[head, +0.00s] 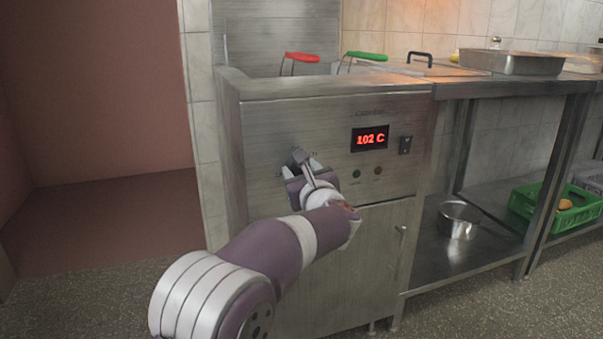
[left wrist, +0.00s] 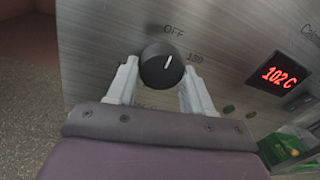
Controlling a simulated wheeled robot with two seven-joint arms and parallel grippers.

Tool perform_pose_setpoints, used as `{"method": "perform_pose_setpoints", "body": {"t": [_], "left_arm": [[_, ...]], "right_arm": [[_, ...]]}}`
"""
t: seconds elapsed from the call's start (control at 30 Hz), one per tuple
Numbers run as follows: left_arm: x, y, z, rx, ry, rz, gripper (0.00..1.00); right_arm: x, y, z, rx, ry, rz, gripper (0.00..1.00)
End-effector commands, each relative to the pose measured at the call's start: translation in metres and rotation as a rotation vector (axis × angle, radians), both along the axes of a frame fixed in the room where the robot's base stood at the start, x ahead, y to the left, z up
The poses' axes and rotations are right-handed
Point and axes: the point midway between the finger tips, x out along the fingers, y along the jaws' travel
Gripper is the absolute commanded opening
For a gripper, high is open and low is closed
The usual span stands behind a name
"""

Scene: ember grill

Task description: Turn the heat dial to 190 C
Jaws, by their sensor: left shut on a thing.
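The heat dial is a round black knob (left wrist: 161,66) with a white pointer line, on the steel front panel. In the left wrist view the line points up and slightly right, between the OFF mark and a number mark at its right. The red display (head: 370,137) reads 102 C; it also shows in the left wrist view (left wrist: 279,75). My left gripper (head: 303,160) is at the panel, its pale fingers on either side of the dial, shut on it (left wrist: 160,82). In the head view the gripper mostly hides the dial. My right gripper is not in view.
A black switch (head: 405,145) and two small indicator lamps sit right of the dial. Red (head: 301,57) and green (head: 367,56) basket handles stand on top. A steel pot (head: 459,219) and a green crate (head: 562,222) are on the lower shelf at right.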

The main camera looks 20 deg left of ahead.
Motion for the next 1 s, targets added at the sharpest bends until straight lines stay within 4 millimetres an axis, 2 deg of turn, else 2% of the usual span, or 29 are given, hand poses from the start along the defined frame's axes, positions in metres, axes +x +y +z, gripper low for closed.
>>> {"method": "perform_pose_setpoints", "body": {"t": [0.27, 0.47, 1.0], "left_arm": [[0.0, 0.0, 0.002, 0.061, 0.042, -0.001, 0.21], [-0.001, 0.0, 0.003, 0.18, 0.122, -0.001, 0.21], [-0.001, 0.001, 0.007, 0.604, 0.411, -0.002, 0.21]], "right_arm": [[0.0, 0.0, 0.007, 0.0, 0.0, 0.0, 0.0], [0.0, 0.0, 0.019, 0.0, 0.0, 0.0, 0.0], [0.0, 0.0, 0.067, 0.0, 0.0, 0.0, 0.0]]}}
